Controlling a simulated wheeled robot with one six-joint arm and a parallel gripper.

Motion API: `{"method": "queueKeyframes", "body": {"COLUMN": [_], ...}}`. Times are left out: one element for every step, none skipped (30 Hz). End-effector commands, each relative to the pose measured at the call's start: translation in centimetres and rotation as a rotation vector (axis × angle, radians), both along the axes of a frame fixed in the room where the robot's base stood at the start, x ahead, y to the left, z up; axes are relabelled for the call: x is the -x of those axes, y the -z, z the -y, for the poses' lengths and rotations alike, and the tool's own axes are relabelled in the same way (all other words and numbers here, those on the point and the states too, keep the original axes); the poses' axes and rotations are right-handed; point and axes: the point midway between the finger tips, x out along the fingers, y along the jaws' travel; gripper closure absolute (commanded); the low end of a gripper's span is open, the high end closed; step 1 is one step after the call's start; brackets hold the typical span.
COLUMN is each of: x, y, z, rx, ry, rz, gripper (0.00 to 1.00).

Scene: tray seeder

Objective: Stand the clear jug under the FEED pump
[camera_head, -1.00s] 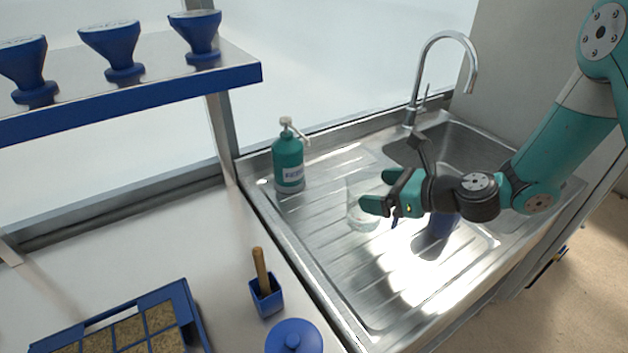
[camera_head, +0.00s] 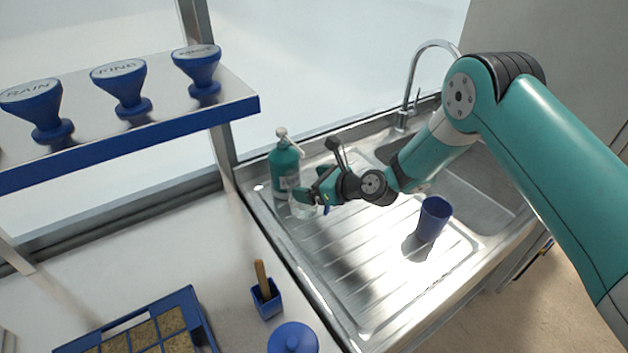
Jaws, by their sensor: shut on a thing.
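The clear jug (camera_head: 303,209) is see-through and shows faintly on the drainboard side of the steel sink, just in front of the pump. The FEED pump (camera_head: 283,168) is a teal bottle with a pale spout, standing at the back left of the drainboard. Its label is partly hidden by my gripper. My gripper (camera_head: 311,195) is shut on the jug, close to the pump's right side. The fingers cover much of the jug. I cannot tell whether its base touches the drainboard or whether its mouth is exactly below the spout.
A blue cup (camera_head: 433,219) stands on the drainboard to the right. The tap (camera_head: 416,85) rises behind the basin. Blue rose heads (camera_head: 121,88) stand on the shelf. A blue pot with a wooden tool (camera_head: 266,297), a blue lid (camera_head: 293,339) and a seed tray (camera_head: 196,313) are on the bench.

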Motion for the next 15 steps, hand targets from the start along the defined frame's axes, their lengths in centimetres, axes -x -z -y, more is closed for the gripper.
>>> {"method": "queueKeyframes", "body": {"x": [-0.05, -0.04, -0.06, -0.07, -0.08, -0.08, -0.08, -0.08, -0.07, -0.07, -0.06, -0.06, -0.03, -0.03, -0.02], "y": [0.15, 0.33, 0.46, 0.51, 0.52, 0.53, 0.54, 0.55, 0.55, 0.57, 0.63, 0.78, 0.88, 0.79, 0.79], "z": [0.0, 0.01, 0.01, 0.02, 0.01, 0.02, 0.02, 0.03, 0.02, 0.03, 0.03, 0.04, 0.06, 0.05, 0.06], "rx": [-0.003, -0.003, -0.003, -0.002, -0.003, -0.003, -0.003, -0.003, -0.002, -0.002, -0.002, -0.002, -0.001, -0.001, -0.001], "ry": [0.001, 0.001, 0.001, 0.001, 0.001, 0.001, 0.001, 0.001, 0.001, 0.001, 0.001, 0.001, 0.001, 0.001, 0.001], "rz": [0.001, 0.001, 0.003, 0.004, 0.004, 0.004, 0.004, 0.004, 0.004, 0.004, 0.004, 0.004, 0.002, 0.002, 0.002], "gripper": [0.55, 0.55, 0.55, 0.55, 0.55, 0.55, 0.55, 0.55, 0.55, 0.55, 0.55, 0.55, 0.03, 0.0, 0.0]}}
